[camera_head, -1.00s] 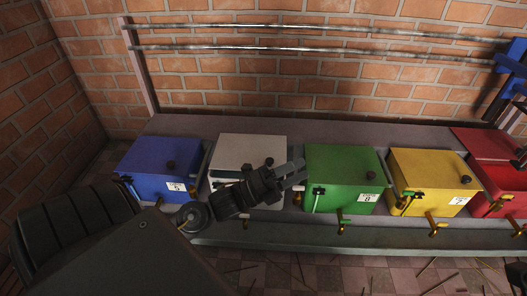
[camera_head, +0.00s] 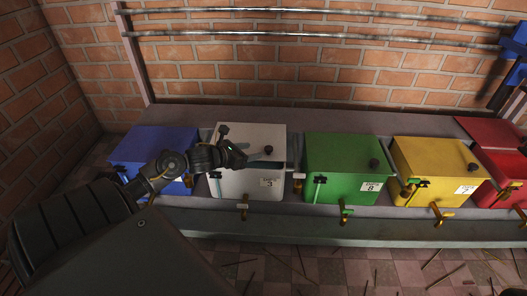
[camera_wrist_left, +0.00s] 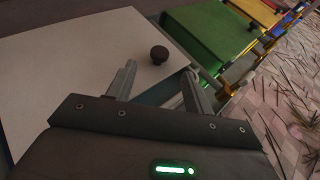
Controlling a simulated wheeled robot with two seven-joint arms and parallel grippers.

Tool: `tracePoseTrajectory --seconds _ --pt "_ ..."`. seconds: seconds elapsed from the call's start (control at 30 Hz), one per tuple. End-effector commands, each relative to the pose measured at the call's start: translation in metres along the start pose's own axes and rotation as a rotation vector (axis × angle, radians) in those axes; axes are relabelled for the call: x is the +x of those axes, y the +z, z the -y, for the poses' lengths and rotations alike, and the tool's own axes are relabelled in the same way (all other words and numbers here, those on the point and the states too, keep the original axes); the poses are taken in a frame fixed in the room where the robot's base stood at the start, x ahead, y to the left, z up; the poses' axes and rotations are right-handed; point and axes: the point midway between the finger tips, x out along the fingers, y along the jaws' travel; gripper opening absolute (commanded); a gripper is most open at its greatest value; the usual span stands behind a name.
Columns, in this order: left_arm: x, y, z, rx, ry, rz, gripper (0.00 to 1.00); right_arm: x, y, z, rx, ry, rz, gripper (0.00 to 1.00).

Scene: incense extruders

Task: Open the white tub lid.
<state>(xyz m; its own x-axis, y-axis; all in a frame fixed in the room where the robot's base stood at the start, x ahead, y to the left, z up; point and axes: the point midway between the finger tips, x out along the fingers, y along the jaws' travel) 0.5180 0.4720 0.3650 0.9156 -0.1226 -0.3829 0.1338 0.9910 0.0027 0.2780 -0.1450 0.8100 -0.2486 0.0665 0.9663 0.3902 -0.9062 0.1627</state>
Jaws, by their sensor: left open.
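The white tub (camera_head: 234,186) stands between the blue and green tubs, with a label and a brass tap on its front. Its flat white lid (camera_head: 240,134) looks closed and carries a round black knob (camera_head: 268,150). My left gripper (camera_head: 268,164) is over the front part of the lid, just in front of the knob. In the left wrist view the knob (camera_wrist_left: 158,54) stands just beyond the open, empty fingers (camera_wrist_left: 158,84), on the white lid (camera_wrist_left: 75,70). I cannot tell whether the fingers touch the lid. My right gripper is not in view.
A blue tub (camera_head: 150,143) is to the left; green (camera_head: 345,150), yellow (camera_head: 435,155) and red (camera_head: 495,165) tubs are to the right. All stand on a grey bench (camera_head: 300,222). A brick wall with two metal rails (camera_head: 320,38) is behind. Sticks lie on the floor.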

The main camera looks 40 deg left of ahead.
Motion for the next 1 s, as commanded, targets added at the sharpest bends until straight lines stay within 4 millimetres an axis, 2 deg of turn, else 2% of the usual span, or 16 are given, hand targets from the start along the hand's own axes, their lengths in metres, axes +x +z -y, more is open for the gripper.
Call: tracePoseTrajectory --seconds 0.03,0.2,0.4,0.8,1.0 --pt "0.012 -0.002 0.0 -0.002 0.0 0.005 0.52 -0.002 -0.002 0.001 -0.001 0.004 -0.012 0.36" --pt "0.04 -0.002 0.0 -0.003 0.0 0.004 0.52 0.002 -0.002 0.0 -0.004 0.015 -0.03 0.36" --pt "0.063 -0.002 0.0 -0.003 -0.001 0.002 0.52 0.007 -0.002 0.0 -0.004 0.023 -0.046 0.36" --pt "0.07 0.0 0.001 -0.002 -0.002 0.0 0.52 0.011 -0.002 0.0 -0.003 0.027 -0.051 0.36" --pt "0.069 0.0 0.001 -0.002 -0.002 0.0 0.27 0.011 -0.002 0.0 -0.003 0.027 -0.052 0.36"
